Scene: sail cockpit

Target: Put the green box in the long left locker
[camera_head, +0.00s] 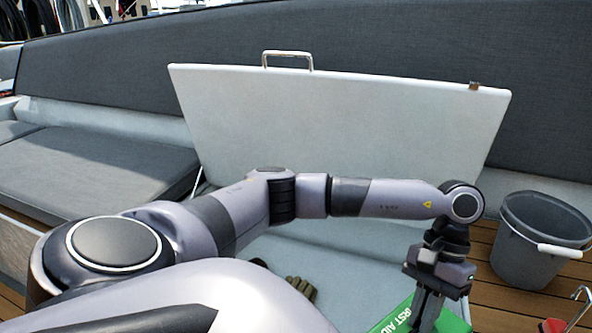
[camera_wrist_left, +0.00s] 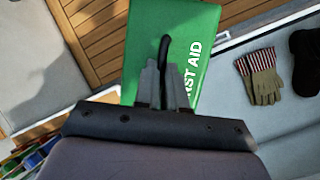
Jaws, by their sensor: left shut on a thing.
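The green box (camera_head: 455,320) is a first aid box with white lettering and a black handle. It also shows in the left wrist view (camera_wrist_left: 200,22). My left gripper (camera_head: 424,312) is shut on its handle, and in the left wrist view its fingers (camera_wrist_left: 163,88) close around the black handle. In the head view the box's lower part is cut off by the frame. The long left locker (camera_head: 330,262) stands open behind my left arm, its white lid (camera_head: 330,115) raised against the backrest. The box is at the locker's right end. My right gripper is not in view.
Striped gloves (camera_wrist_left: 262,78) and a dark item (camera_wrist_left: 305,60) lie in the locker, left of the box in the head view. A grey bucket (camera_head: 535,250) stands on the wooden floor at right. A red item (camera_head: 555,327) is at the lower right corner.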

